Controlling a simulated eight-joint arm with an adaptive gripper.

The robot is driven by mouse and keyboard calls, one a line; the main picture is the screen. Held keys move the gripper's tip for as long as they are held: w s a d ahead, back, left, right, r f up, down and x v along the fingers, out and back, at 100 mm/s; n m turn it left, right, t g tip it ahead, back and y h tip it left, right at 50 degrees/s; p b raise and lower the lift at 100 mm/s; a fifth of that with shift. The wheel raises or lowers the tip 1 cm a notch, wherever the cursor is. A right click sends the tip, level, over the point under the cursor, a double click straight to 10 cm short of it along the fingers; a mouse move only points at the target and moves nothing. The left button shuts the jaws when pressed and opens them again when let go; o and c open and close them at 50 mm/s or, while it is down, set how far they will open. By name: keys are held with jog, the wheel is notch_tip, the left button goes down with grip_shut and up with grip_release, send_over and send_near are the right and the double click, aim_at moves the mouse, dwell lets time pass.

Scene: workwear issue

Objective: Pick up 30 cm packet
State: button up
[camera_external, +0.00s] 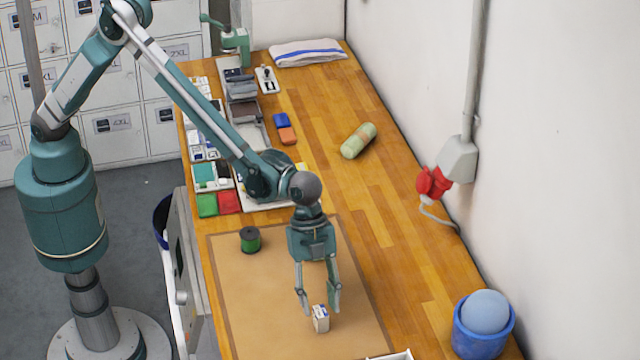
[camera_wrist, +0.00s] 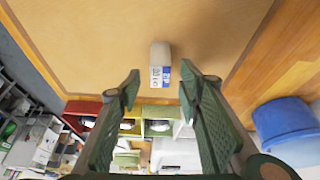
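A small whitish packet (camera_external: 320,319) with a blue-and-white label stands on the brown mat (camera_external: 250,300) near the front of the bench. In the wrist view the packet (camera_wrist: 161,57) lies between the two fingertips from side to side; its printed label is too small to read surely. My gripper (camera_external: 320,305) points down over the packet with its fingers spread apart. In the wrist view my gripper (camera_wrist: 160,84) is open, with a gap on both sides of the packet. I cannot tell whether the fingertips are level with it or still above it.
A green spool (camera_external: 250,240) stands on the mat's left. A blue tub (camera_external: 480,330) with a pale blue ball is at the right front. A pale green roll (camera_external: 358,141), trays of small goods and a folded towel (camera_external: 308,53) lie farther back. The mat around the packet is clear.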

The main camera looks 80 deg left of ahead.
aim_at(321, 311)
jog(key=shift+x, duration=1.5)
jog(key=c, duration=0.9)
